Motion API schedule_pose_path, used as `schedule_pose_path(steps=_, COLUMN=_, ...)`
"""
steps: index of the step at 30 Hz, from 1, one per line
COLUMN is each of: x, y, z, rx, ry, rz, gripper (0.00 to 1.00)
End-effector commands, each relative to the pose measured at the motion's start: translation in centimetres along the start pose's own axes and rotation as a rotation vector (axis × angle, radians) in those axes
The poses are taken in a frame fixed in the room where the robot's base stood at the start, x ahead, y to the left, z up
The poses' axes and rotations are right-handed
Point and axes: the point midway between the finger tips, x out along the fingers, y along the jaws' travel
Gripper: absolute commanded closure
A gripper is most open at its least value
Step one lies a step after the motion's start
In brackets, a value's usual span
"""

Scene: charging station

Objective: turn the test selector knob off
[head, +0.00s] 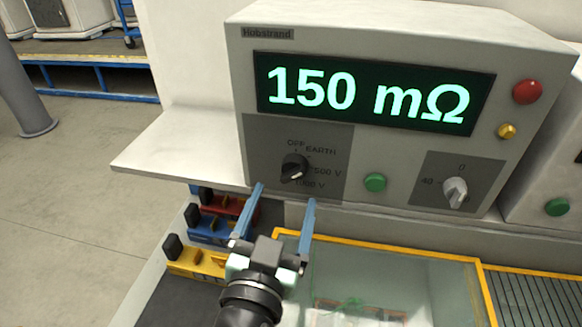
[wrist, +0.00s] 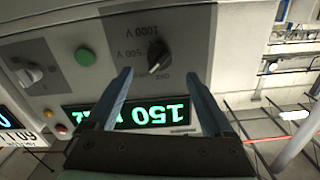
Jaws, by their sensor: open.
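The test selector knob (head: 294,168) is a small black knob on a dark grey patch at the lower left of the tester's front. Labels OFF, EARTH, 500 V and 1000 V stand around it. I cannot tell surely which label it points to. It also shows in the wrist view (wrist: 158,57), upside down, between and beyond the fingertips. My gripper (head: 284,195) is open and empty, with blue fingers either side of the knob's line, just below and in front of it in the head view. No contact shows.
The tester's display (head: 375,92) reads 150 mΩ. A green button (head: 375,182), a grey knob (head: 455,191), a red button (head: 527,91) and a yellow one (head: 507,131) share the panel. Coloured blocks (head: 207,228) and a yellow-edged clear-covered box (head: 385,275) lie below.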

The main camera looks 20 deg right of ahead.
Motion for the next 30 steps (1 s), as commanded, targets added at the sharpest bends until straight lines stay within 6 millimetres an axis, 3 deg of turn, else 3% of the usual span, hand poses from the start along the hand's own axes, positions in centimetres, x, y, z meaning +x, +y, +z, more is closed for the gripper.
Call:
schedule_pose_path(steps=3, x=2.4, y=0.0, z=-0.4, rx=0.000, ry=0.001, rz=0.002, gripper=0.14)
schedule_pose_path(steps=9, x=5.2, y=0.0, z=-0.2, rx=-0.001, ry=0.001, rz=0.001, gripper=0.14)
schedule_pose_path(steps=15, x=6.3, y=0.0, z=-0.1, rx=0.001, ry=0.000, rz=-0.001, gripper=0.14)
schedule_pose_path(steps=23, x=6.5, y=0.0, z=0.0, rx=0.001, ry=0.001, rz=-0.001, gripper=0.14)
schedule_pose_path(steps=25, x=6.4, y=0.0, z=0.0, rx=0.001, ry=0.001, rz=-0.001, gripper=0.21)
schedule_pose_path(steps=30, x=6.4, y=0.0, z=0.0, rx=0.000, ry=0.000, rz=-0.001, gripper=0.52)
